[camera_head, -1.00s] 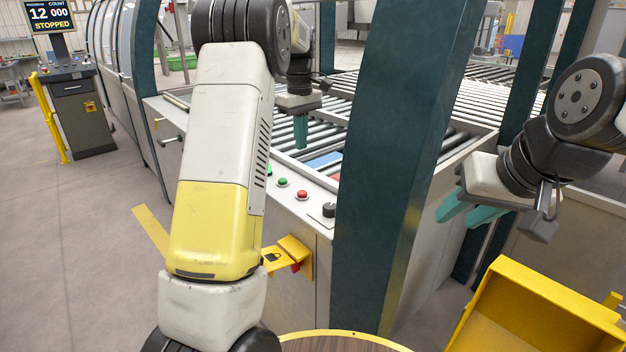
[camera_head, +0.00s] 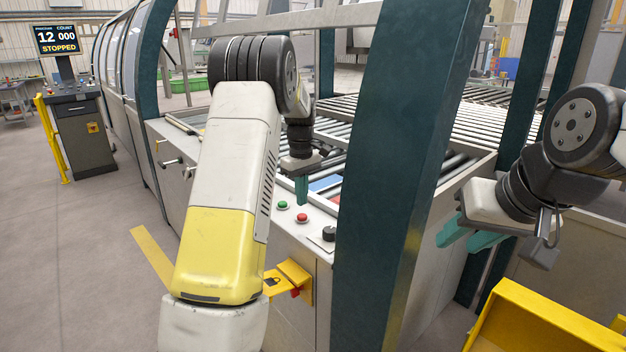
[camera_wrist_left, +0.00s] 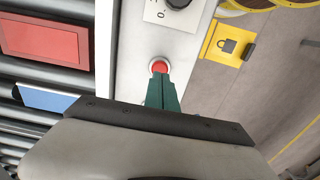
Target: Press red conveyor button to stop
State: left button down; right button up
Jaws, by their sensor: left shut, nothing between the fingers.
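The red conveyor button (camera_head: 302,217) sits on the light panel (camera_head: 318,213) along the conveyor's near edge. A green button (camera_head: 282,205) is to its left on the same panel. My left gripper (camera_head: 301,203) is shut and empty, its green fingers pointing down just above the red button. In the left wrist view the closed fingertips (camera_wrist_left: 162,78) overlap the lower edge of the red button (camera_wrist_left: 159,66); whether they touch it I cannot tell. My right gripper (camera_head: 465,236) is at the right, well away from the panel, with its two green fingers spread apart.
A black knob (camera_head: 328,233) lies beside the red button. A yellow lock bracket (camera_head: 290,278) sticks out below the panel. A dark green post (camera_head: 395,160) stands just right of the buttons. Red and blue pieces lie on the rollers. A distant screen (camera_head: 57,39) reads STOPPED.

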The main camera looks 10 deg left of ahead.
aim_at(302, 215)
pick_arm(q)
jog(key=shift+f, duration=1.85)
